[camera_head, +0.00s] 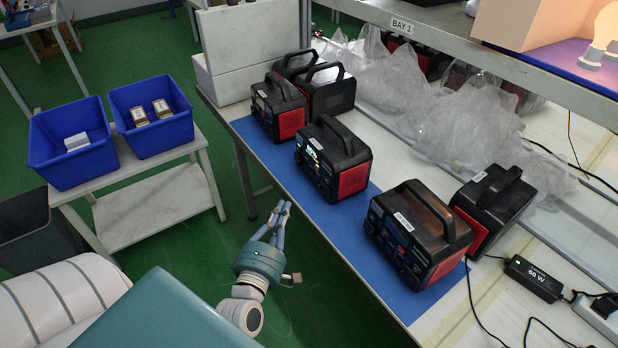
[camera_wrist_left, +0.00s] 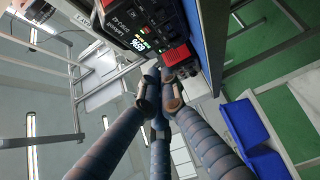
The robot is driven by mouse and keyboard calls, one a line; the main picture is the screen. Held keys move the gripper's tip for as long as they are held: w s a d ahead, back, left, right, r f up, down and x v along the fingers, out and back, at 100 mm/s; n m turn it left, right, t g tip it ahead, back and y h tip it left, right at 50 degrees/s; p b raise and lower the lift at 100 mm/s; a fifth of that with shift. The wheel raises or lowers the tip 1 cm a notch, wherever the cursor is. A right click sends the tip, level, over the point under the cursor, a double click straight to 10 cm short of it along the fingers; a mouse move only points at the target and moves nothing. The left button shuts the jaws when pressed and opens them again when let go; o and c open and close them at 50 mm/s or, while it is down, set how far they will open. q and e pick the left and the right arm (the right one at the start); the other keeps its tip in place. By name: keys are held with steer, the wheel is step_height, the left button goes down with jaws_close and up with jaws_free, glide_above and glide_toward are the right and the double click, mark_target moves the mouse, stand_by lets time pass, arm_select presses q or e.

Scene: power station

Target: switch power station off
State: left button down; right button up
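The power station with a lit green display (camera_head: 335,160) stands on the blue mat in the middle of the bench. It is black with red side panels, and its front faces my left gripper. My left gripper (camera_head: 284,205) is beside the bench edge, below and left of that station and apart from it. Its fingers are drawn together and hold nothing. In the left wrist view the fingertips (camera_wrist_left: 161,84) are close together below the station's front panel (camera_wrist_left: 140,32), where the lit display shows. My right gripper is not in view.
Several other black-and-red power stations, one in front (camera_head: 418,235), stand on the bench around the lit one. Crumpled clear plastic (camera_head: 450,120) lies behind. A side table with two blue bins (camera_head: 150,115) stands left. A charger (camera_head: 533,279) and cables lie at right.

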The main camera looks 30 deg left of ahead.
mark_target(317, 169)
arm_select(q)
steer(key=x, duration=0.4)
steer(key=d+p+x, duration=0.1)
steer(key=x, duration=0.3)
steer(key=p+x, duration=0.1)
steer(key=x, duration=0.2)
steer(key=shift+w+d, duration=0.2)
steer(key=shift+w, duration=0.45)
steer(key=shift+w+d+f, duration=0.1)
steer(key=shift+w+d, duration=0.25)
steer(key=shift+w, duration=0.3)
